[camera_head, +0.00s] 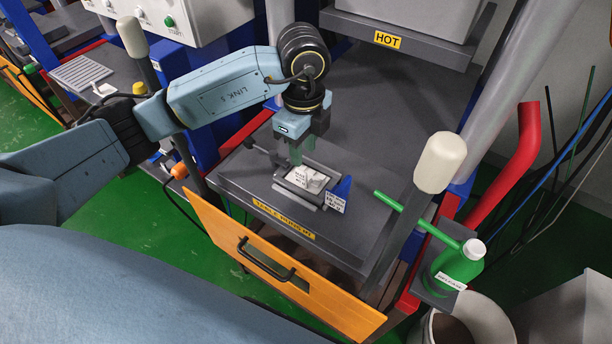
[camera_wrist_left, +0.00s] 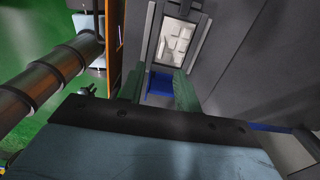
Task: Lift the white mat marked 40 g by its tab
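A dark rectangular frame (camera_head: 298,196) lies near the front of the grey press table. White pieces with small dark print (camera_head: 308,179) lie in it; I cannot read a 40 g mark or single out a tab. In the left wrist view the pale pieces (camera_wrist_left: 176,43) show inside the frame's opening. My left gripper (camera_head: 297,158) points down just above the frame's back left part, its green fingers apart. The left wrist view shows the two fingers (camera_wrist_left: 158,88) spread with nothing held between them. My right gripper is not in view.
A blue piece with a white label (camera_head: 338,195) stands at the frame's right end. A cream-capped post (camera_head: 440,162) and green bottle (camera_head: 460,262) stand at the right. An orange drawer front (camera_head: 270,262) runs below the table edge. The table behind the frame is clear.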

